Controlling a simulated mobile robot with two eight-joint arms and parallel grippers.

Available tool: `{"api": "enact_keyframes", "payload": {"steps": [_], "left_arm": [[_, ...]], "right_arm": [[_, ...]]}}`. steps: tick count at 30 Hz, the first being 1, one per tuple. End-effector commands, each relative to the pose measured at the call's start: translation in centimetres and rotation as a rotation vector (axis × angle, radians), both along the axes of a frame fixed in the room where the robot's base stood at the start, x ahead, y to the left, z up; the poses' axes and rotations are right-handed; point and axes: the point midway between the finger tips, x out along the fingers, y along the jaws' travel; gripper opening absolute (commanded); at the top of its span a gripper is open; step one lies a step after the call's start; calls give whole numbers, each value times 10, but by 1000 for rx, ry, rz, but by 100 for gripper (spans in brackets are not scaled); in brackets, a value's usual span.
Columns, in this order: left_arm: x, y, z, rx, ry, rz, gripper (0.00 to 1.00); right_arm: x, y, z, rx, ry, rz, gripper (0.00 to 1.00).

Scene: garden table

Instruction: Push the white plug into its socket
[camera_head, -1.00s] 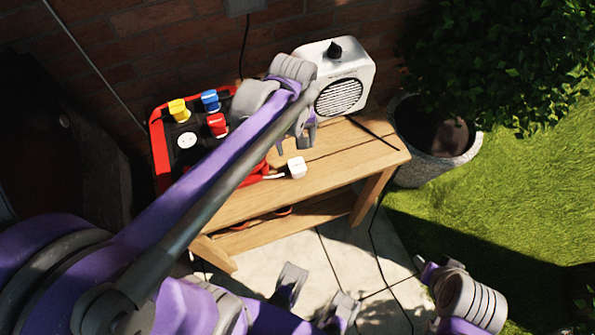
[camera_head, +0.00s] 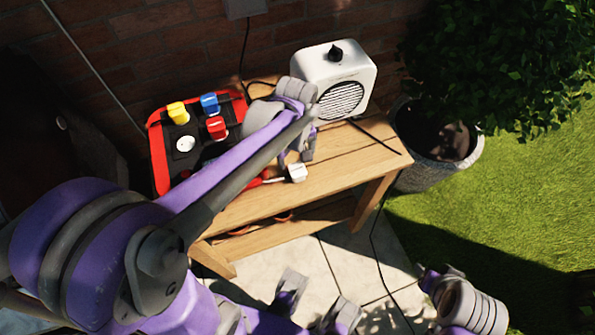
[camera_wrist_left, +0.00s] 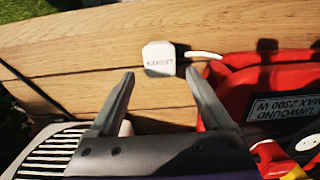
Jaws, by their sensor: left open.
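The white plug (camera_head: 297,172) lies on the wooden bench, right of the red cable reel (camera_head: 158,160). In the left wrist view the plug (camera_wrist_left: 158,58) shows printed lettering and a white cord running to the reel. My left gripper (camera_head: 297,155) is above the bench near the plug. In the left wrist view its fingers (camera_wrist_left: 159,76) are apart, with the plug just beyond their tips and nothing held. A free white round socket (camera_head: 185,143) faces up on the reel's black panel. My right gripper (camera_head: 432,275) is partly seen at the bottom right; its jaws are unclear.
Yellow (camera_head: 178,112), blue (camera_head: 210,103) and red (camera_head: 216,127) plugs sit on the reel's panel beside the socket. A white heater (camera_head: 335,75) stands at the bench's back right. A brick wall is behind; a potted bush (camera_head: 430,150) is right. The bench's (camera_head: 350,160) right front is clear.

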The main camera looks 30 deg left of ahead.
Motion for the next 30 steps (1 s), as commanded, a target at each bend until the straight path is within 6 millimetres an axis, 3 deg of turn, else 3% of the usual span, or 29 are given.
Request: {"api": "enact_keyframes", "payload": {"steps": [8,19,30], "left_arm": [[0,0,-2,0,0,0,82],[-1,-2,-50,0,0,-1,82],[-2,-2,-51,0,0,0,82]], "right_arm": [[0,0,0,0,0,0,50],[-1,0,-10,0,3,0,50],[-1,0,-9,0,3,0,50]]}}
